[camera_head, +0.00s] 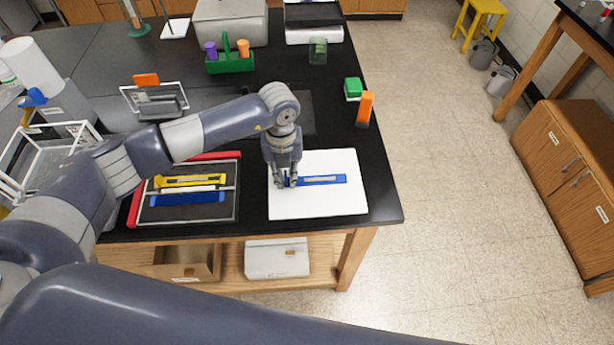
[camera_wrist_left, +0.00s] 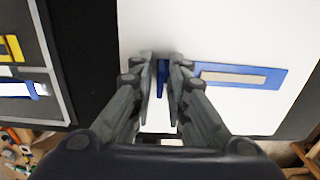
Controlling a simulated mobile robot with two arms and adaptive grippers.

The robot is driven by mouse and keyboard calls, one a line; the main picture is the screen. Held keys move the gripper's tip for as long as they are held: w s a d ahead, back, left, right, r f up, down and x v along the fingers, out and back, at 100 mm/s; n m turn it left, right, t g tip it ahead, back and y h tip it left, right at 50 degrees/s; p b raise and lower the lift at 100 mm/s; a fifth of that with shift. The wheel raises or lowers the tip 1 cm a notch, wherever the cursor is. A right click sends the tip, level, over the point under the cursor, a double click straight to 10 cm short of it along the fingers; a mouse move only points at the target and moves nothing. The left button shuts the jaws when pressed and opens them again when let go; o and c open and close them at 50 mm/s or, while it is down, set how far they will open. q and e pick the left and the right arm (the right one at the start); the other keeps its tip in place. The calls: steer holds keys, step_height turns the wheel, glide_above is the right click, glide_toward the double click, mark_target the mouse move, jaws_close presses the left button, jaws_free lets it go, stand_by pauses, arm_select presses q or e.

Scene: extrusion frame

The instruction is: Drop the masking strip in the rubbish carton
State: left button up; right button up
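The masking strip is probably the narrow beige strip (camera_head: 321,181) lying along the blue bar on the white board (camera_head: 340,206); it also shows in the wrist view (camera_wrist_left: 233,78). My left gripper (camera_head: 285,183) points down at the bar's left end, its fingers a little apart. In the left wrist view, a narrow blue piece (camera_wrist_left: 162,78) shows between the fingertips (camera_wrist_left: 163,75); whether they press on it is unclear. The beige strip lies to the right of the fingers. An open brown carton (camera_head: 205,272), possibly the rubbish carton, stands on the shelf below. My right gripper is out of view.
A dark tray (camera_head: 230,209) with yellow, white and blue bars lies left of the board. An orange block (camera_head: 365,107) and green block (camera_head: 353,87) stand behind. A white box (camera_head: 277,262) sits on the lower shelf. The floor right of the bench is clear.

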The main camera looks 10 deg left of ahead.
arm_select(q)
steer(key=shift+c, duration=0.2)
jaws_close()
steer(key=shift+r, duration=0.2)
